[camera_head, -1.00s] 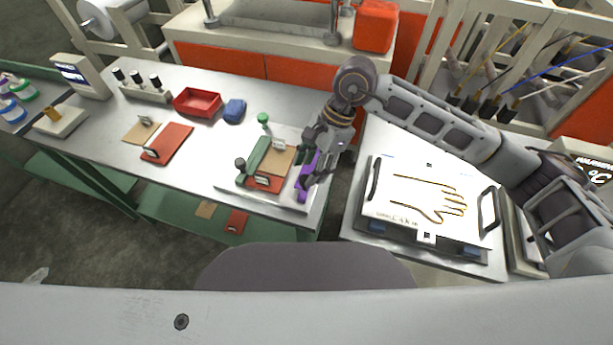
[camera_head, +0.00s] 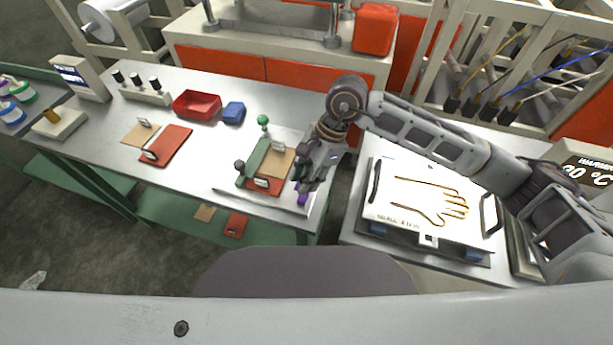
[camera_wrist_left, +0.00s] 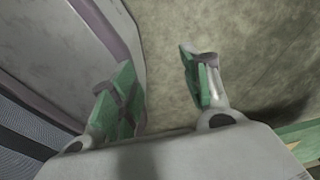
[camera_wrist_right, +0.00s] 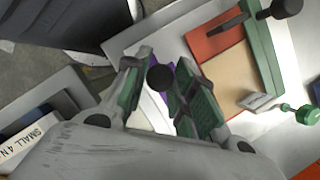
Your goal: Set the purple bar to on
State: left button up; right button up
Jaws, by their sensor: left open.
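The purple bar (camera_head: 302,199) is on the right side of a metal plate (camera_head: 228,185); in the head view my right gripper (camera_head: 303,183) covers most of it. In the right wrist view the fingers of my right gripper (camera_wrist_right: 160,70) stand apart on both sides of a black round knob (camera_wrist_right: 160,78). Purple parts of the bar (camera_wrist_right: 171,100) show between and behind the fingers. I cannot tell whether the fingers press on it. My left gripper (camera_wrist_left: 157,75) is open and empty in its wrist view, and is out of the head view.
A green bar (camera_head: 255,160) and tan and red sheets (camera_head: 262,186) are on the same plate, left of the gripper. A red tray (camera_head: 197,104) and blue box (camera_head: 233,112) stand farther back. A white board with a hand outline (camera_head: 400,170) lies right.

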grip_shut()
jog(key=shift+a, duration=0.15)
jog(key=shift+w+a+b, duration=0.25)
jog(key=shift+a+b, duration=0.2)
jog(key=shift+a, duration=0.1)
jog(key=shift+w+a+b, duration=0.25)
jog(key=shift+a+b, duration=0.15)
jog(key=shift+a, duration=0.4)
jog(key=shift+w+a+b, duration=0.25)
jog(key=shift+a+b, duration=0.15)
jog(key=shift+a, duration=0.5)
jog(key=shift+o, duration=2.1)
grip_release()
jog(key=shift+o, duration=2.1)
jog(key=shift+r, duration=0.15)
pick_arm(q)
jog(key=shift+w+a+f, duration=1.05)
jog(key=shift+w+a, duration=0.05)
pick_arm(e)
jog(key=v, duration=1.1)
jog(key=shift+w+d+r, duration=0.15)
jog(key=shift+d+r, duration=0.1)
jog(key=shift+r, duration=0.05)
